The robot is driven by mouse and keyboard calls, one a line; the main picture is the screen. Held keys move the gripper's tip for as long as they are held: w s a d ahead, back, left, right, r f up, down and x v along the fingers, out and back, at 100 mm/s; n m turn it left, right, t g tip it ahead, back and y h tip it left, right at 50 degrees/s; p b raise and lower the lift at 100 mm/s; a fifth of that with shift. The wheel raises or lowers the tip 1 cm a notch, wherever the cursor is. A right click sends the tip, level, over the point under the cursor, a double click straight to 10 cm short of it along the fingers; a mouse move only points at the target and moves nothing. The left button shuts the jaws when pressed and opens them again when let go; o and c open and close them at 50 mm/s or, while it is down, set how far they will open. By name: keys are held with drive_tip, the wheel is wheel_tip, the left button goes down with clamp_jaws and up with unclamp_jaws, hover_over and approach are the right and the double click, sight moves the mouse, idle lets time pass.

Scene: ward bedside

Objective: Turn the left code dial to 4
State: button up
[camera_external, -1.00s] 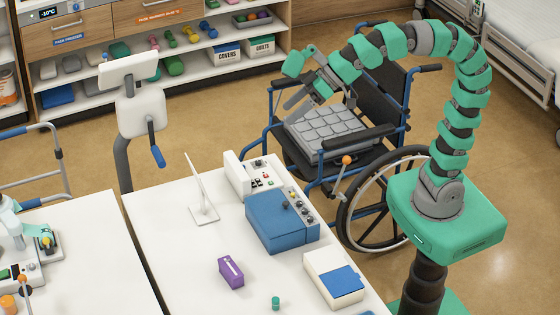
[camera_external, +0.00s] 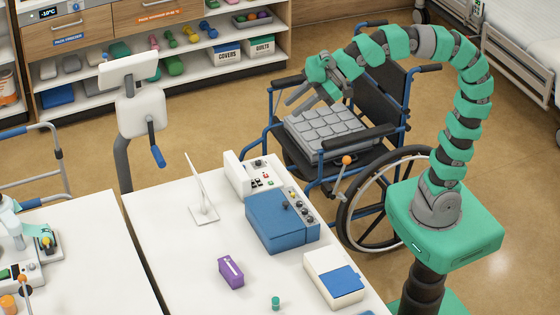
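A blue box (camera_external: 272,232) stands on the white table, with a grey panel along its right side. The panel carries several small dark dials, one of them a dial near the panel's middle (camera_external: 297,206). Their markings are too small to read, so I cannot tell which is the left code dial or what it is set to. My gripper (camera_external: 298,101) is in the air above the wheelchair seat, behind and above the blue box and well apart from it. Its two grey fingers look spread, with nothing between them.
A white control panel (camera_external: 236,174) with buttons stands behind the box. A white tablet stand (camera_external: 203,210), a purple box (camera_external: 231,272), a small green cylinder (camera_external: 276,303) and a white-and-blue case (camera_external: 334,278) share the table. The wheelchair (camera_external: 380,115) stands beyond it.

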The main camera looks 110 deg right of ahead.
drive_tip(key=s+d+f+n+g+y+b, duration=0.1)
drive_tip(key=s+d+f+n+g, duration=0.2)
drive_tip(key=f, duration=0.7)
drive_tip(key=s+d+f+g+b, duration=0.15)
drive_tip(key=d+f, duration=0.25)
drive_tip(key=f, duration=0.5)
drive_tip(key=n+g+y+b, duration=0.3)
approach(310, 217)
drive_tip(key=b+x, duration=0.1)
drive_tip(key=x, duration=0.6)
drive_tip(key=shift+w+a+f, duration=0.1)
drive_tip(key=shift+a+f, duration=0.1)
drive_tip(key=shift+f, duration=0.15)
clamp_jaws()
